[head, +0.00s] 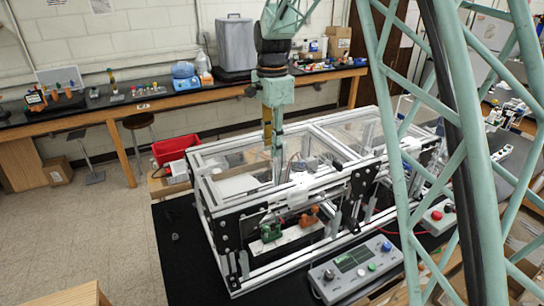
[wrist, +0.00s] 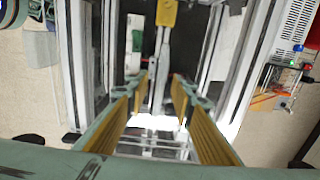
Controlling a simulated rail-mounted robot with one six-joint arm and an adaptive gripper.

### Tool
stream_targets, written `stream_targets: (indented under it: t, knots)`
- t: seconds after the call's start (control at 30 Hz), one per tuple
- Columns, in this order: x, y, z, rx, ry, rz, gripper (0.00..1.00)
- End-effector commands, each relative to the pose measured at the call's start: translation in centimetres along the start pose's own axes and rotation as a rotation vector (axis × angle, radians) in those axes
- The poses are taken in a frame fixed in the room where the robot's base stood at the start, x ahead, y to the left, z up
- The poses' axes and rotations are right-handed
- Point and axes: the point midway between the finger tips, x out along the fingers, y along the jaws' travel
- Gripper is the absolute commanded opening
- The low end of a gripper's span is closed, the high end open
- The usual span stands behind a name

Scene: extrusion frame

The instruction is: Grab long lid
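The silver extrusion frame (head: 205,190) stands on a black surface, with clear panels across its top. A clear top panel (head: 345,128) at its right part may be the long lid; I cannot tell for sure. My gripper (head: 277,175) points straight down over the left part of the frame in the head view. In the wrist view my gripper (wrist: 160,88) has its yellow-padded fingers spread apart. Silver bars and a yellow-ended part (wrist: 167,14) show beyond and between them. Nothing is clearly held. Whether the fingertips are above or inside the frame is unclear.
A control box (head: 350,272) with knobs sits in front of the frame. A red bin (head: 175,149) is behind its left end. A long bench (head: 150,103) with equipment and a grey bin (head: 234,42) runs along the wall. Open floor lies at left.

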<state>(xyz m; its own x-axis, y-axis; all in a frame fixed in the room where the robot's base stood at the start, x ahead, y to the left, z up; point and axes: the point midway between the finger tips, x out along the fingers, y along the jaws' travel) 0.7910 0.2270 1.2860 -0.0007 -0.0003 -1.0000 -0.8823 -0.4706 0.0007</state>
Motion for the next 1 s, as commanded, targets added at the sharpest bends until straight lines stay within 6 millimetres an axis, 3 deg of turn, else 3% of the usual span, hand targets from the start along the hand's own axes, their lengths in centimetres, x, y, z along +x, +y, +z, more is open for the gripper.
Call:
stream_targets:
  t: [0.67, 0.9, 1.0]
  knots:
    - [0.50, -0.01, 0.00, 0.000, 0.000, -0.001, 0.23]
    - [0.50, -0.01, -0.01, 0.000, 0.000, -0.001, 0.01]
    - [0.50, -0.01, 0.00, 0.000, 0.000, -0.001, 0.00]
